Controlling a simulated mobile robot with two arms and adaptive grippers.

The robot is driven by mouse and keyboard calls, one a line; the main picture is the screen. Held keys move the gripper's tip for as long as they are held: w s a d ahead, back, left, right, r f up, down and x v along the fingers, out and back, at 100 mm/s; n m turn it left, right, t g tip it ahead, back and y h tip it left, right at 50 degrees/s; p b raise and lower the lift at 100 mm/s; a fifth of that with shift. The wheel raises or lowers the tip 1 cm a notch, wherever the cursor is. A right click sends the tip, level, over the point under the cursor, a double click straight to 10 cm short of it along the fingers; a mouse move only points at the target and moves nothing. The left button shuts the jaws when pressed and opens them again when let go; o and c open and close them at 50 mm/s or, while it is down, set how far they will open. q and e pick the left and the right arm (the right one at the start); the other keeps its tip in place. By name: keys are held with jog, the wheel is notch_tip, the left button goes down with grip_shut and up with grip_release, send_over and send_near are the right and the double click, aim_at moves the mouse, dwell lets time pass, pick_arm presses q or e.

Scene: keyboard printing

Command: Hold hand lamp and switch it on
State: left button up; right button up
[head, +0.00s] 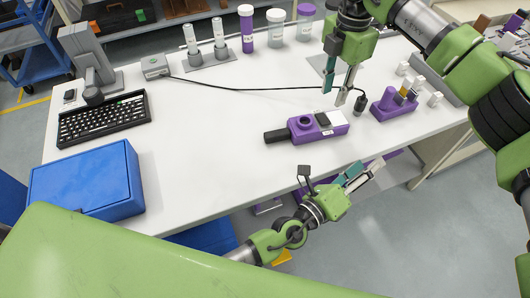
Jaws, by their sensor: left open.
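A purple device with a black handle, a round dark lens and a white top plate lies on the white table; it looks like the hand lamp (304,127). My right gripper (335,93) points down just above and behind the lamp's right part, apart from it. Its fingers are a little apart with nothing visible between them. My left gripper (368,170) is below the table's front edge in the picture, to the lower right of the lamp. It is open and empty. A switch on the lamp cannot be made out.
A black cable runs from a grey box (155,67) to a dark plug (360,103). A purple holder (391,106) stands right of the lamp. A keyboard (104,118) and blue box (87,180) are at left. Bottles (246,29) stand behind. The table centre is clear.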

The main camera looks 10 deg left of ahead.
pick_arm(q)
jog(key=w+a+r+m+h, duration=0.15)
jog(key=r+m+h, duration=0.35)
jog(key=r+m, duration=0.6)
jog(key=w+a+r+m+h, duration=0.1)
jog(key=a+r+m+h, duration=0.25)
jog(key=r+m, duration=0.75)
jog(key=w+a+r+m+g+h, duration=0.2)
jog(key=a+r+m+g+h, duration=0.75)
jog(key=a+r+m, duration=1.45)
jog(key=n+t+y, duration=1.1)
jog(key=n+y, duration=0.9)
jog(key=n, duration=1.5)
send_near(299, 125)
jog(key=s+a, duration=0.1)
jog(key=s+r, duration=0.1)
jog(key=shift+s+a, duration=0.3)
jog(key=shift+a, duration=0.05)
jog(key=shift+d+f+n+g, duration=0.1)
jog(key=shift+f+n+g, duration=0.1)
jog(key=shift+n+g, duration=0.1)
jog(key=shift+w+d, duration=0.2)
jog(key=shift+w, duration=0.15)
jog(key=x, duration=1.2)
jog(key=shift+w+d, duration=0.2)
jog(key=shift+w, duration=0.05)
